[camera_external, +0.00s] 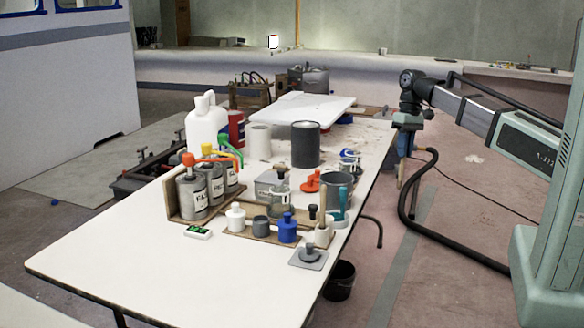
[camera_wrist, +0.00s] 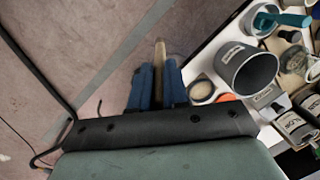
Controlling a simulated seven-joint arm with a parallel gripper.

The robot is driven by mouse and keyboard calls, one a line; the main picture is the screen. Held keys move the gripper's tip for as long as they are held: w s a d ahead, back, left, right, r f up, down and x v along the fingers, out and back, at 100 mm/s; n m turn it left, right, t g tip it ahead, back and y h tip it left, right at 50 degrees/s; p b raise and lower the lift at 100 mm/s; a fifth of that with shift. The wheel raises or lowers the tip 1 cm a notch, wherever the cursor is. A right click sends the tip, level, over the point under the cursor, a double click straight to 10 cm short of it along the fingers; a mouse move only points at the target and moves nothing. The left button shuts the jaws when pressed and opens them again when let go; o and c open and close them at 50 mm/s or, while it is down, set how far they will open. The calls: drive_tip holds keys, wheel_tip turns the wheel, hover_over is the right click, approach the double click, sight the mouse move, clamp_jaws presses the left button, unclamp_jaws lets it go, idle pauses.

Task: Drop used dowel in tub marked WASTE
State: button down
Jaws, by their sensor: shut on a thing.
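My gripper (camera_wrist: 158,75) is shut on a light wooden dowel (camera_wrist: 160,50), which sticks out beyond the blue fingers. In the external view my gripper (camera_external: 402,155) hangs just beyond the table's right edge, the dowel (camera_external: 400,180) pointing down. A grey open tub (camera_wrist: 244,72) with a pale label stands on the table, right of the gripper in the wrist view; the lettering is too small to read surely. What seems the same tub (camera_external: 338,180) is near the table's right edge in the external view, apart from the gripper. I cannot confirm which container says WASTE.
The white table (camera_external: 130,255) has clear room at its front left. Labelled bottles (camera_external: 193,190), small jars, a dark grey can (camera_external: 305,145) and a blue-topped jar (camera_external: 349,162) crowd its middle. A black bucket (camera_external: 340,280) stands on the floor below the right edge.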

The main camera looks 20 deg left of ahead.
drive_tip(key=s+a+r+m+y, duration=0.1)
drive_tip(key=s+a+r+m, duration=0.3)
drive_tip(key=a, duration=0.4)
drive_tip(key=s+a+r+m, duration=0.4)
drive_tip(key=a+r+m, duration=0.1)
drive_tip(key=a, duration=0.3)
drive_tip(key=shift+s+r+m+t+y, duration=0.25)
drive_tip(key=shift+s+m+t+y, duration=0.15)
drive_tip(key=shift+m, duration=0.5)
drive_tip(key=shift+f, duration=0.1)
wheel_tip(320, 180, down, 8)
drive_tip(key=shift+s+a, duration=0.2)
drive_tip(key=shift+a, duration=0.15)
